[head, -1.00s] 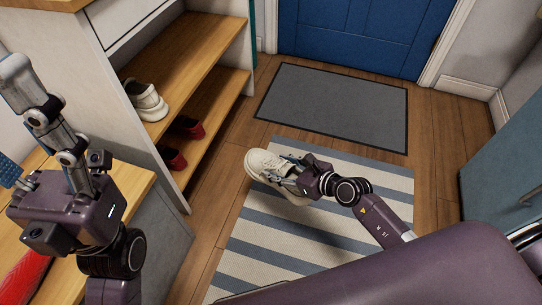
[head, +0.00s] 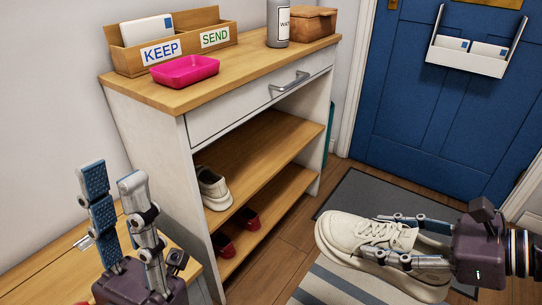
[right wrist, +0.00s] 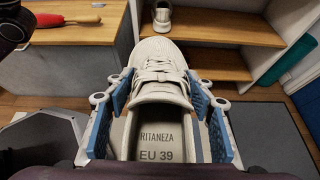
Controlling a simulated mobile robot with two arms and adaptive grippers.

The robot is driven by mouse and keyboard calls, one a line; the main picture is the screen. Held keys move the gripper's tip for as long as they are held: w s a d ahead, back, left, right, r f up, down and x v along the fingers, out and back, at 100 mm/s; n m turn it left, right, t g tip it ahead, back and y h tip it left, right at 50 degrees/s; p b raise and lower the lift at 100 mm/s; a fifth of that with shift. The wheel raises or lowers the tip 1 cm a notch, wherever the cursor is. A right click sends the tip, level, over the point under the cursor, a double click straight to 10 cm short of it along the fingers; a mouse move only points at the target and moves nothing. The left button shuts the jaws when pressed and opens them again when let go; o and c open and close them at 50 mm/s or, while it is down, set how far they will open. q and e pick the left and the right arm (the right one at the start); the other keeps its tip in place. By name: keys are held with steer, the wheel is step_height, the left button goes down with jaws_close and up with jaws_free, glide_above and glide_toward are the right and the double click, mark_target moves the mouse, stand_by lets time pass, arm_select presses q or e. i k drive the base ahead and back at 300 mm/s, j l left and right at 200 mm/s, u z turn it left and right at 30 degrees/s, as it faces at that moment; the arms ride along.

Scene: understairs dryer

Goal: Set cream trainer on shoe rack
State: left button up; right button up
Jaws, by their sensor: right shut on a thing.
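The cream trainer (head: 375,245) is held in the air by my right gripper (head: 405,243), its toe pointing left, toward the shoe rack. In the right wrist view the trainer (right wrist: 160,65) sits between the two blue finger pads, toe pointing away, with "EU 39" on its insole. The shoe rack (head: 155,145) is a white cabinet with open wooden shelves. On its upper shelf (head: 255,150), another cream trainer (head: 212,188) stands at the near end. My left gripper (head: 118,195) is empty at the lower left, its fingers apart.
Red shoes (head: 235,232) are on the lower shelf. The upper shelf is bare beyond its trainer. The cabinet top holds a pink tray (head: 185,71), a letter holder (head: 175,45), a bottle (head: 278,22) and a basket (head: 302,27). A grey mat (head: 350,190) lies before the blue door (head: 440,110).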

mark_target(235, 164)
steer(key=i+l+u, duration=0.6)
steer(key=u, duration=0.6)
